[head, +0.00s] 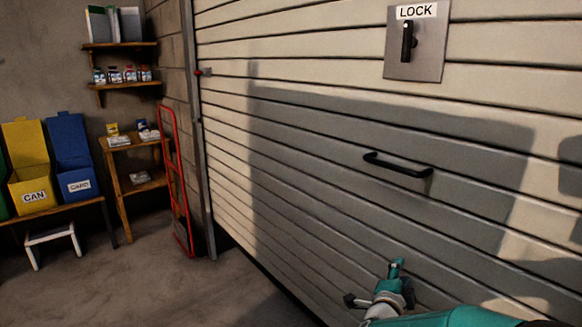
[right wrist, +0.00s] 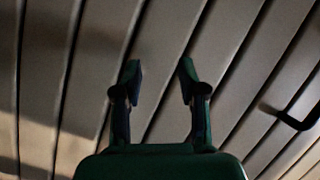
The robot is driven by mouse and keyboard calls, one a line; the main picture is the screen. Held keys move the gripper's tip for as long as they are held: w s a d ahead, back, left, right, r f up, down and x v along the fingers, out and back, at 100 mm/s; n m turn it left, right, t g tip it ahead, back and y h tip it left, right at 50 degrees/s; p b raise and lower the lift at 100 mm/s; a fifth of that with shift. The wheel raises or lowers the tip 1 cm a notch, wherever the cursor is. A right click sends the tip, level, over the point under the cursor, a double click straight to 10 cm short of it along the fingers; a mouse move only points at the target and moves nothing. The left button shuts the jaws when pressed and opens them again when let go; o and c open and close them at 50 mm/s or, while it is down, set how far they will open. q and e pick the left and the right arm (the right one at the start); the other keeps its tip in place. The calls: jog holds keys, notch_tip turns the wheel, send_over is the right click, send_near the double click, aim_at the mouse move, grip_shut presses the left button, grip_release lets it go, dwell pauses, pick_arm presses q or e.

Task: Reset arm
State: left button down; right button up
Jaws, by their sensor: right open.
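My right gripper (head: 378,300) shows at the lower right of the head view, at the end of my teal arm, in front of the garage door (head: 330,130) and below its black handle (head: 398,166). In the right wrist view its two dark fingers (right wrist: 160,85) stand apart with nothing between them. The slatted door fills the background there, and the handle (right wrist: 290,117) shows at the right edge, away from the fingers. My left gripper is not in view.
A lock plate (head: 414,55) with a black lever sits high on the door. At the left are a red hand truck (head: 175,180), wooden shelves (head: 125,145), a yellow CAN bin (head: 32,190), a blue CARD bin (head: 77,180) and a white stool (head: 53,240). The concrete floor (head: 170,285) is clear.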

jog(key=s+f+n+g+y, duration=0.2)
jog(key=s+f+n+y, duration=0.15)
jog(key=f, duration=1.05)
jog(key=s+a+f+n+g+y, duration=0.3)
jog(key=s+a+f+n+g, duration=0.1)
jog(key=s+f, duration=0.6)
jog(key=s+a+f+n+g+y, duration=0.3)
jog(key=s+a+f+n, duration=0.15)
jog(key=s+f, duration=0.55)
jog(key=s+a+f+n+g+y, duration=0.1)
jog(key=s+a+n+g+y, duration=0.35)
jog(key=s, duration=0.85)
notch_tip(320, 180, up, 20)
jog(key=a+h+p, duration=0.1)
jog(key=p, duration=1.9)
jog(key=shift+a+n, duration=0.35)
jog(key=shift+a, duration=0.05)
jog(key=shift+f, duration=0.1)
